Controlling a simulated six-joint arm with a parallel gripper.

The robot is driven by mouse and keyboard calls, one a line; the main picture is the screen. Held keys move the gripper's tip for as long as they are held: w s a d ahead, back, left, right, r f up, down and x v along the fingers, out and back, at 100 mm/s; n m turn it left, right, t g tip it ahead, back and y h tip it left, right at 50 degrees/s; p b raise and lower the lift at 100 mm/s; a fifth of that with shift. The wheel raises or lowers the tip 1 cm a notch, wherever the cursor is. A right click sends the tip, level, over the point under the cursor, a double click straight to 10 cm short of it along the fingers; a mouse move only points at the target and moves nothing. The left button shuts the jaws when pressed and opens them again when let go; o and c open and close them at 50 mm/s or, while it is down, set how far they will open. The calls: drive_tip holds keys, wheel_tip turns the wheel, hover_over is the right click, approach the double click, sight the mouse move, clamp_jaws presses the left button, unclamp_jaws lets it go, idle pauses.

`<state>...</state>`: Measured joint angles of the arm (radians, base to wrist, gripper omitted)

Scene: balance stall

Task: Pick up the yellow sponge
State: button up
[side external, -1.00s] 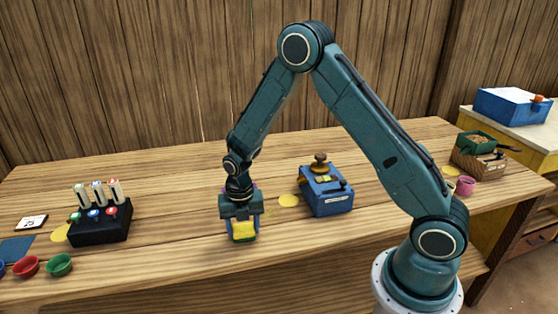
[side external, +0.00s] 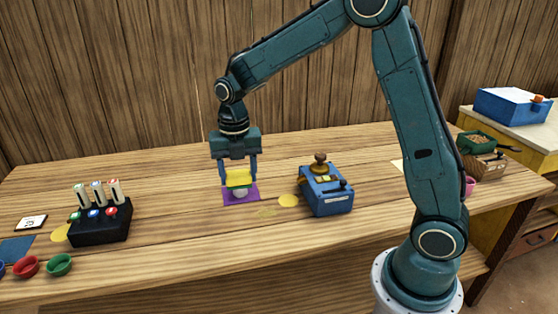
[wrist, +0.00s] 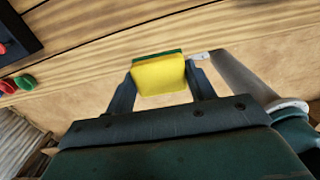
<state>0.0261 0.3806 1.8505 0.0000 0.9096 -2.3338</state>
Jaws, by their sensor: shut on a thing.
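The yellow sponge (side external: 239,178), with a green layer along one face, is between the fingers of my gripper (side external: 239,181). My gripper is shut on it. The sponge also shows in the wrist view (wrist: 158,76), with my gripper (wrist: 160,84) clasping it from both sides. In the side view the sponge appears above a purple mat (side external: 235,199). A small whitish thing (side external: 241,193) shows just below the sponge, partly hidden by it.
A blue box (side external: 326,190) with a brass knob stands right of my gripper. A black rack (side external: 100,222) with several tubes and small cups, red (side external: 26,267) and green (side external: 60,264), are at left. The table's front middle is clear.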

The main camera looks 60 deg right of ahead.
drive_tip(key=shift+r, duration=0.75)
drive_tip(key=o, duration=0.4)
drive_tip(key=shift+c, duration=1.5)
drive_tip(key=shift+d+f, duration=0.3)
drive_tip(key=shift+d, duration=0.05)
drive_tip(key=s+d+f+m, duration=0.2)
drive_tip(key=d+f+m, duration=0.7)
drive_tip(key=d, duration=0.6)
wheel_tip(320, 180, down, 3)
drive_tip(key=shift+s+r, duration=0.2)
drive_tip(key=shift+s, duration=0.15)
